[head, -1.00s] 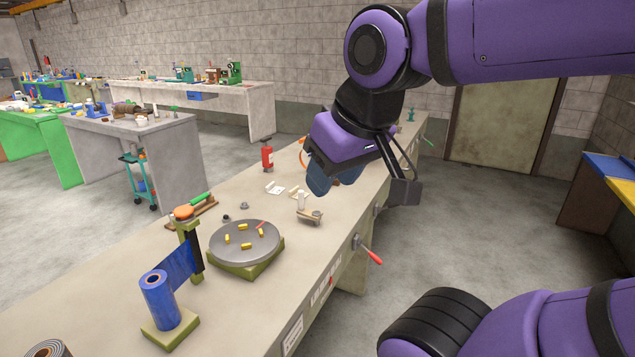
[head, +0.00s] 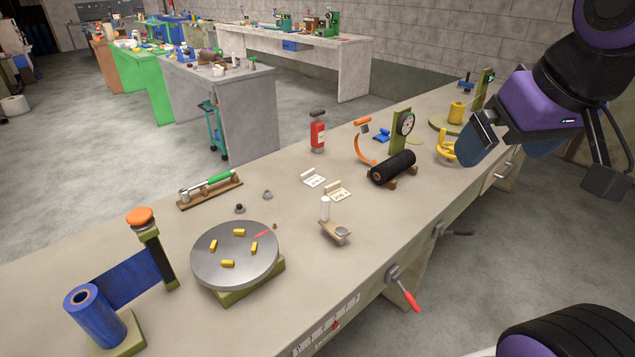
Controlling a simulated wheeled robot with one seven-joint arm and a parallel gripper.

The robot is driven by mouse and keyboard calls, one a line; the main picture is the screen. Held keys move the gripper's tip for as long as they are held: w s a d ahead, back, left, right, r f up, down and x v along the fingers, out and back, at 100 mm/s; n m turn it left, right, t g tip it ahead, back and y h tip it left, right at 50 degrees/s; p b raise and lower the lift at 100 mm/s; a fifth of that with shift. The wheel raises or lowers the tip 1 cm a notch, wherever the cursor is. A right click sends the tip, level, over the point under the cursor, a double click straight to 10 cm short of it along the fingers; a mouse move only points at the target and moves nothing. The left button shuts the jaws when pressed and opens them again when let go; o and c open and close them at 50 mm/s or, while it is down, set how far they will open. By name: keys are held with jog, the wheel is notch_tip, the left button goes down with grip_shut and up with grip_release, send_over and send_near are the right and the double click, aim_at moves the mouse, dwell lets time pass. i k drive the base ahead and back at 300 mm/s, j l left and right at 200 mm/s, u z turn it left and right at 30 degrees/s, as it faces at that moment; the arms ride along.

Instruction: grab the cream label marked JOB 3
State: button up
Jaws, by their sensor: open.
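A cream label (head: 337,191) stands folded on the grey bench, left of the black roller. Dark writing shows on it, too small to read for certain. A whiter folded label (head: 313,179) stands just behind it to the left, also with small writing.
The black roller (head: 392,167) and an orange clamp (head: 364,141) are close to the labels. A round grey turntable (head: 235,255) is front left.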

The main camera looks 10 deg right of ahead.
aim_at(335, 190)
jog(key=i+l+u, duration=0.5)
jog(key=l, duration=0.2)
jog(key=l+u, duration=0.25)
jog(key=l, duration=0.15)
jog(key=i+l+u, duration=0.1)
jog(key=l+u, duration=0.15)
jog(key=l, duration=0.2)
